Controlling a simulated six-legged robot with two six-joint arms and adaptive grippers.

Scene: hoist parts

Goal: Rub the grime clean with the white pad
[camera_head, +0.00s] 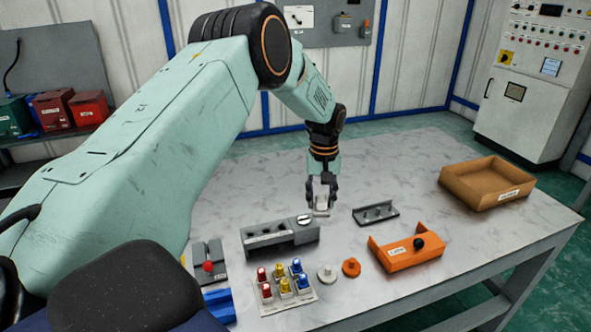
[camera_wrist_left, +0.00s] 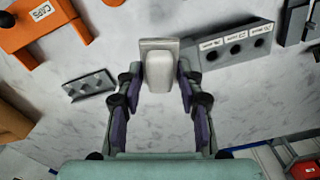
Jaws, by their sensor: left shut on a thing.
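My left gripper (camera_head: 321,192) points down over the table, between the grey block with holes and the small grey bracket. It is shut on the white pad (camera_head: 321,209), which shows just below the fingers. In the left wrist view the white pad (camera_wrist_left: 160,72) sits between the two fingertips of the left gripper (camera_wrist_left: 160,80), with a flat greyish piece at its far end. The pad is at or close above the table; I cannot tell if it touches. I cannot make out any grime; the marbled tabletop (camera_head: 400,160) shows grey veins only. My right gripper is out of view.
A grey block with holes (camera_head: 280,239) stands left of the pad and a grey bracket (camera_head: 376,213) right. Nearer are an orange caps holder (camera_head: 410,256), white (camera_head: 327,273) and orange (camera_head: 351,267) discs, and coloured pieces (camera_head: 285,285). A brown tray (camera_head: 465,188) stands far right.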

